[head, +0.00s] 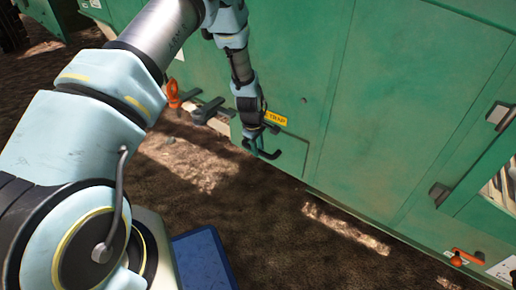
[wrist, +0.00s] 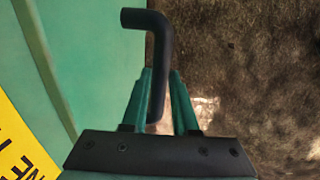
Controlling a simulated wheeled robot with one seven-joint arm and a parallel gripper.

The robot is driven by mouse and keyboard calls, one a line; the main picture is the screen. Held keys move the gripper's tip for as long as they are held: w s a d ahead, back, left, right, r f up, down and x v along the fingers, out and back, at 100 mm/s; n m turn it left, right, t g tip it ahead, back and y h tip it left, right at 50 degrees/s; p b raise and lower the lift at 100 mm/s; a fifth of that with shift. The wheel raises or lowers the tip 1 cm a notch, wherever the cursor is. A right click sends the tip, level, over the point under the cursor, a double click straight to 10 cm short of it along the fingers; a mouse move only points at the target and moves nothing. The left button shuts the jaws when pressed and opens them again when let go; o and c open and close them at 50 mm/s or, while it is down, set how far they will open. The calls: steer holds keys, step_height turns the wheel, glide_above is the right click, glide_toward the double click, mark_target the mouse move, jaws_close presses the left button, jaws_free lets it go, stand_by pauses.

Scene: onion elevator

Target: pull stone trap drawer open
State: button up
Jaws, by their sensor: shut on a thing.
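The stone trap drawer (head: 287,153) is a green panel low on the green machine, with a yellow label (head: 274,118) reading "TRAP" above it. It looks flush with the machine wall. A dark bent handle (head: 266,154) sticks out from its front. My gripper (head: 257,143) is at the handle. In the wrist view, the two green fingers of my gripper (wrist: 168,115) are closed around the black handle bar (wrist: 157,62), with the bent end reaching past the fingertips. The label (wrist: 20,150) shows at the lower left there.
An orange handle (head: 173,93) and dark latches (head: 208,109) are left of the drawer. Another orange handle (head: 466,257) and a grey latch (head: 439,193) are at right. A blue box-like surface (head: 203,259) is at the bottom. The brown ground (head: 270,225) before the drawer is clear.

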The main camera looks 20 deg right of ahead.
jaws_close()
stand_by(0.8)
